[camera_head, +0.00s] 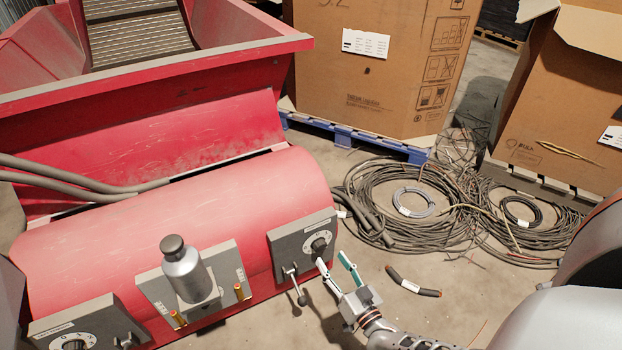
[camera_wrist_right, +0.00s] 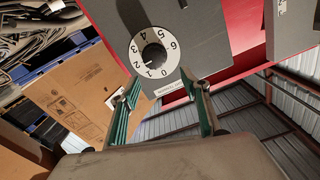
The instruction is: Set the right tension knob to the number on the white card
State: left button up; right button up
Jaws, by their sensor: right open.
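The right tension knob (camera_head: 318,245) is dark and sits on a grey panel at the right end of the red machine. The right wrist view shows the knob (camera_wrist_right: 153,58) in a white dial with numbers from 0 to 6; its pointer setting is too small to read. My right gripper (camera_head: 336,264) is open, with teal finger pads, just in front of and below the knob. In the wrist view its fingertips (camera_wrist_right: 160,80) are apart, below the dial, with nothing between them. I cannot make out a white card with a readable number. My left gripper is not seen.
A lever (camera_head: 295,285) hangs from the panel close to my right gripper. A grey bottle (camera_head: 185,270) stands on the middle plate. Another dial panel (camera_head: 90,325) is at lower left. Cable coils (camera_head: 410,215) and a cable piece (camera_head: 413,284) lie on the floor.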

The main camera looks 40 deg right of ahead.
aim_at(322, 249)
jog(key=w, duration=0.1)
jog(key=w+d+f+b, duration=0.1)
jog(key=w, duration=0.1)
jog(key=w+f+b, duration=0.1)
jog(key=w, duration=0.1)
jog(key=shift+w+d, duration=0.2)
jog(key=shift+d, duration=0.15)
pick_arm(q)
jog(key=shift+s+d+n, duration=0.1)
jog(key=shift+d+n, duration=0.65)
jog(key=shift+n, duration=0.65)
pick_arm(e)
jog(key=shift+w+d+r, duration=0.1)
jog(key=shift+w+r, duration=0.05)
jog(key=shift+w, duration=0.4)
jog(key=c, duration=1.1)
